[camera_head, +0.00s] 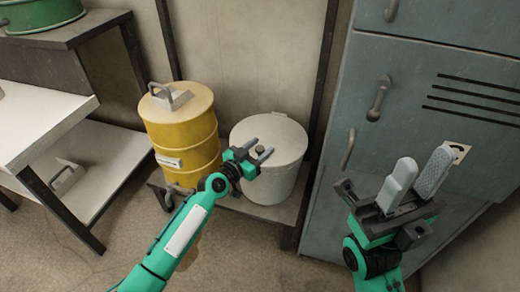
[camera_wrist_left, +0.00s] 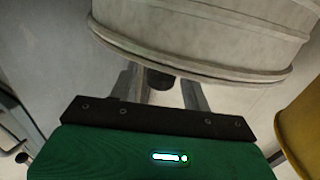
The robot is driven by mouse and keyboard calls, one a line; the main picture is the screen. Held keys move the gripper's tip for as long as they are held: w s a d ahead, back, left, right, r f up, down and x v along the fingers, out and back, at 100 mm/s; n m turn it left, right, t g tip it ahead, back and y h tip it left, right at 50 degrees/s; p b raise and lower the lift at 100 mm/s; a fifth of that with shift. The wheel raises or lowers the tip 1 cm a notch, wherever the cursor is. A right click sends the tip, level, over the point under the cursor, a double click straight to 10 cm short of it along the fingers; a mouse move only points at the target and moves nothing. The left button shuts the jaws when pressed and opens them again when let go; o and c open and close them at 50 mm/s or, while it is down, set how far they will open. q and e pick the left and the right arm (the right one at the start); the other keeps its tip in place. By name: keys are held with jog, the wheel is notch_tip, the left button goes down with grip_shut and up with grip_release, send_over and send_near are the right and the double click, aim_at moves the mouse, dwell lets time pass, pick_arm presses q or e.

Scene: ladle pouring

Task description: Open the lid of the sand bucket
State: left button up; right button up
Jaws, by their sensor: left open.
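The sand bucket appears to be the pale grey-white bucket (camera_head: 272,186), upright on a low shelf. Its round lid (camera_head: 284,140) is seated on top with a small dark knob (camera_head: 260,149). My left gripper (camera_head: 260,147) is open over the lid, its two fingers on either side of the knob. In the left wrist view the dark knob (camera_wrist_left: 159,80) shows between the open fingers (camera_wrist_left: 162,92), beside the lid's rim (camera_wrist_left: 185,68); I cannot tell whether they touch. My right gripper (camera_head: 424,160) is open and empty, in front of the cabinet, away from the bucket.
A yellow drum (camera_head: 186,137) with a handled top stands close left of the bucket; its edge also shows in the left wrist view (camera_wrist_left: 302,130). A blue-grey cabinet (camera_head: 440,60) stands to the right. A white table (camera_head: 30,125) is at the left. A wall is behind.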

pick_arm(q)
jog(key=shift+w+d, duration=0.1)
jog(key=shift+d, duration=0.05)
grip_shut()
jog(key=shift+r+p, duration=0.2)
jog(key=shift+p, duration=0.15)
jog(key=shift+r, duration=0.15)
